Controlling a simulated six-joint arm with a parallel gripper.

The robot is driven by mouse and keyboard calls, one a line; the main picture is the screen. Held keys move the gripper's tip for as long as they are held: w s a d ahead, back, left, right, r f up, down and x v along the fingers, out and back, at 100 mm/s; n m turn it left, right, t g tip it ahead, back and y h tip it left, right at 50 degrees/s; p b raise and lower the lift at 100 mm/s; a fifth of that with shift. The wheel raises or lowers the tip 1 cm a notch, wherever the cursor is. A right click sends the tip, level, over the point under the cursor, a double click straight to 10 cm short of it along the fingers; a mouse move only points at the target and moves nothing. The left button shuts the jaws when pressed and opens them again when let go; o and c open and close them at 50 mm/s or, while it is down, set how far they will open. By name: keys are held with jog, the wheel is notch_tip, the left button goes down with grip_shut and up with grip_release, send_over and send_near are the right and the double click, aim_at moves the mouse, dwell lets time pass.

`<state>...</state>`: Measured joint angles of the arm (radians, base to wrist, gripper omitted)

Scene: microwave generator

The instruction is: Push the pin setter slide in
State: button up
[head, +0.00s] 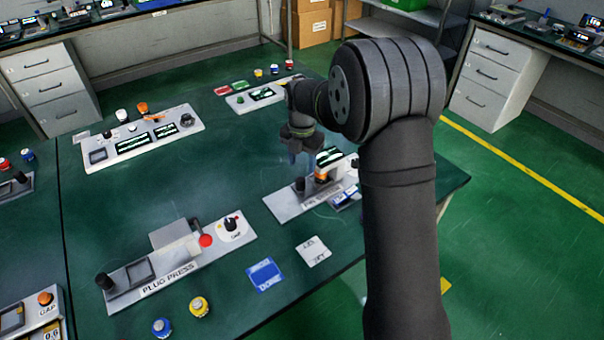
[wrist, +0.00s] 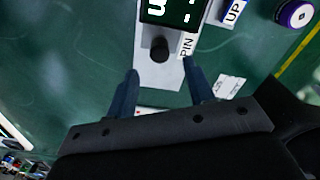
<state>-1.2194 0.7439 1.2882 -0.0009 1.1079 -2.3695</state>
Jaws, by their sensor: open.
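The pin setter (head: 283,207) is a light grey panel on the green table, partly behind my arm in the head view. In the wrist view its plate (wrist: 158,78) carries a black round knob (wrist: 159,49), a lit screen (wrist: 172,11) and a "PIN" label (wrist: 187,46). The knob looks like the slide's handle; how far in the slide sits, I cannot tell. My gripper (head: 301,158) is above the panel with its fingers pointing down. In the wrist view the open fingers (wrist: 163,86) are apart and empty, with the knob ahead between their lines.
The plug press (head: 175,275) stands to the front left, with a blue "DONE" card (head: 264,274) and a white card (head: 313,251) near it. Other panels (head: 140,140) stand behind. A blue and white "UP" piece (wrist: 233,12) is beside the pin setter. Bare table lies to its left.

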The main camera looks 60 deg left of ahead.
aim_at(301, 178)
notch_tip(301, 178, up, 10)
dwell(0.3)
notch_tip(301, 178, down, 18)
jog(key=shift+r, duration=0.25)
jog(key=shift+s, duration=0.1)
dwell(0.5)
